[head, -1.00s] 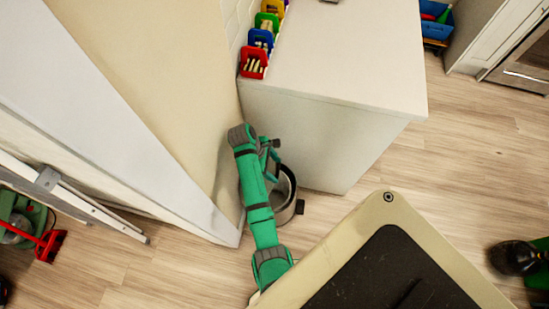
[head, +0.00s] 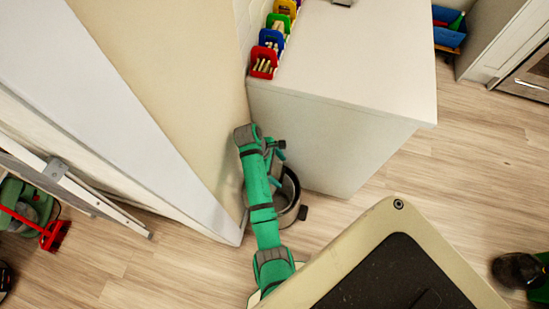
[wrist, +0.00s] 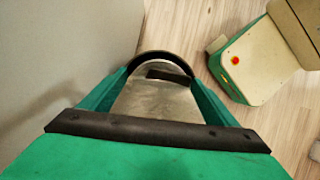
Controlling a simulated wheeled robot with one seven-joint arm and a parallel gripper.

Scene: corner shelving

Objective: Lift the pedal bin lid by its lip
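The pedal bin (head: 290,207) is a small metal cylinder with a dark rim, on the floor beside the white counter's end. Its black pedal (head: 303,212) sticks out on the right. My green arm covers the bin's left side. In the wrist view the bin's grey metal top (wrist: 155,100) and curved dark rim show between the fingers of my gripper (wrist: 160,85), with a short dark bar near the rim. The fingers stand apart, one on each side. I cannot tell whether they touch the lid, or how far the lid is raised.
The white counter (head: 345,90) stands just behind the bin, and a slanting cream wall (head: 170,70) is close on the left. A folded metal ladder (head: 70,180) leans at the far left. Bare wooden floor (head: 440,175) lies to the right.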

